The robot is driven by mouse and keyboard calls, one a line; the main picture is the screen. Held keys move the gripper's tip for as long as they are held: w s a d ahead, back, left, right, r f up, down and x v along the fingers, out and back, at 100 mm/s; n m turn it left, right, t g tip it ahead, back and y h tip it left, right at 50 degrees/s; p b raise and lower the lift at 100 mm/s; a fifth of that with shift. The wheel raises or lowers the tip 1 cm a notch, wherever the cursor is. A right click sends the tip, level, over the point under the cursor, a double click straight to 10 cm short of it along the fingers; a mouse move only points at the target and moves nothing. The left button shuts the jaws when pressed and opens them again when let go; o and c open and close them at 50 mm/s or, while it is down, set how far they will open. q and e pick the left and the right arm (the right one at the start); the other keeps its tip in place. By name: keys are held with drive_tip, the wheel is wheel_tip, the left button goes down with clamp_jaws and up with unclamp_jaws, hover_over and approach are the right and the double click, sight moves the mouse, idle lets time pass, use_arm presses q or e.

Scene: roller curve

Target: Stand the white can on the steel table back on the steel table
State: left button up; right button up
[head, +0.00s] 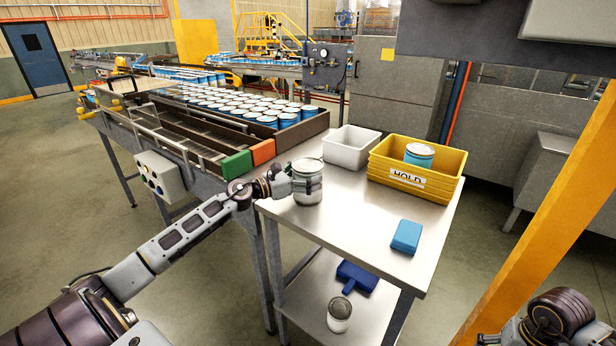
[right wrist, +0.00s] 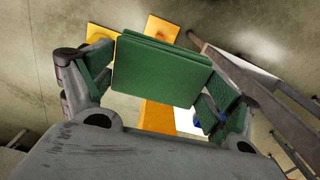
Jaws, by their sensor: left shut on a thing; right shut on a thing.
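The white can (head: 307,188) is upright at the left front edge of the steel table (head: 367,221), with its pale lid on top. My left gripper (head: 297,187) is shut on the can from its left side. The can's base looks at or close to the tabletop; I cannot tell whether it bears its weight there. In the right wrist view my right gripper (right wrist: 158,88) is shut on a flat green block (right wrist: 160,68). The right arm is at the bottom right of the head view, away from the table.
A white bin (head: 350,150), a yellow HOLD crate (head: 416,180) with a blue-and-white can, and a blue block (head: 406,236) are on the table. The shelf below holds another can (head: 339,316) and a dark blue item (head: 357,275). A conveyor of cans (head: 240,108) adjoins behind left.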

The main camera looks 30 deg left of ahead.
use_arm(q)
drive_tip(key=shift+f, duration=0.25)
use_arm(e)
drive_tip(key=shift+f, duration=0.1)
use_arm(q)
drive_tip(key=o, duration=1)
drive_tip(key=shift+r, duration=0.15)
use_arm(e)
drive_tip(key=shift+r, duration=0.2)
use_arm(q)
drive_tip(key=shift+b+v, duration=0.45)
drive_tip(key=shift+v, duration=1.05)
use_arm(e)
drive_tip(key=shift+f, duration=0.55)
use_arm(q)
drive_tip(key=shift+b+v, duration=0.9)
drive_tip(key=shift+v, duration=3.6)
use_arm(e)
drive_tip(key=shift+f, duration=0.9)
